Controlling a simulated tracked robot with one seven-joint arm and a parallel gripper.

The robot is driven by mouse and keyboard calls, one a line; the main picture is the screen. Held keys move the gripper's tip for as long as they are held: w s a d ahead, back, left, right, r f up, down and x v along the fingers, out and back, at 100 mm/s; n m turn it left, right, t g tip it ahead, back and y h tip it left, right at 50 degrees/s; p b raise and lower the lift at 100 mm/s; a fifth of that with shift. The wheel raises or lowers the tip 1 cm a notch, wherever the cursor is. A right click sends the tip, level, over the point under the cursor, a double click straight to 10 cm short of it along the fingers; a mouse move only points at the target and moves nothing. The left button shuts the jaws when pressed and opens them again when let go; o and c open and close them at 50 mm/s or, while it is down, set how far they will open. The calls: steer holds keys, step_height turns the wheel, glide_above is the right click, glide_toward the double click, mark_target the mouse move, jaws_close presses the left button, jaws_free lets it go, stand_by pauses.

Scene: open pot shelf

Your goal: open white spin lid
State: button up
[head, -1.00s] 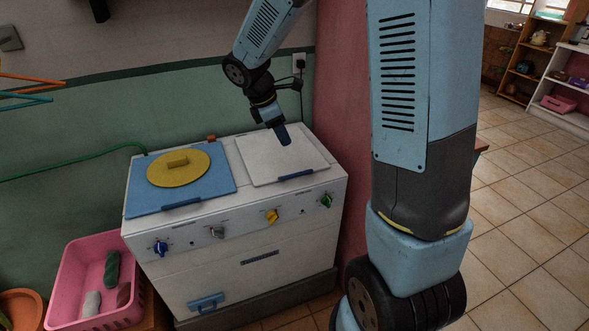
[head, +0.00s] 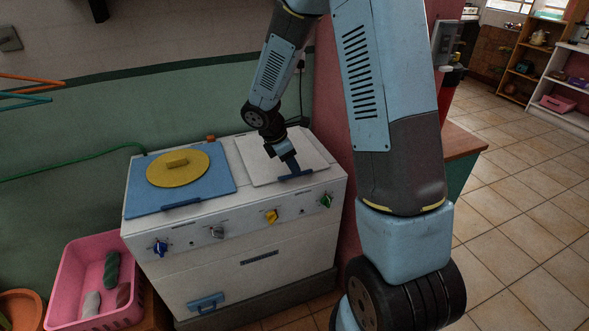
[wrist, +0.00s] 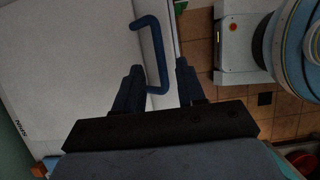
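The white spin lid (head: 262,163) lies flat on the right half of the white twin-tub washer's top. It fills the left of the wrist view (wrist: 70,60). Its blue bar handle (wrist: 157,50) is at the lid's front edge. My gripper (head: 292,168) is down at this handle. In the wrist view my gripper (wrist: 160,72) is open, with one dark finger on each side of the handle's near end. A gap shows between handle and fingers; I cannot tell their exact height difference.
A blue lid (head: 215,183) with a yellow disc (head: 178,168) covers the washer's left half. Several knobs, such as the yellow one (head: 271,216), line the front panel. A pink basket (head: 68,275) stands at left. A red wall (head: 335,100) rises right of the washer. Tiled floor is free farther right.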

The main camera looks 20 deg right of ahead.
steer(key=shift+x, duration=1.5)
steer(key=shift+c, duration=0.3)
jaws_close()
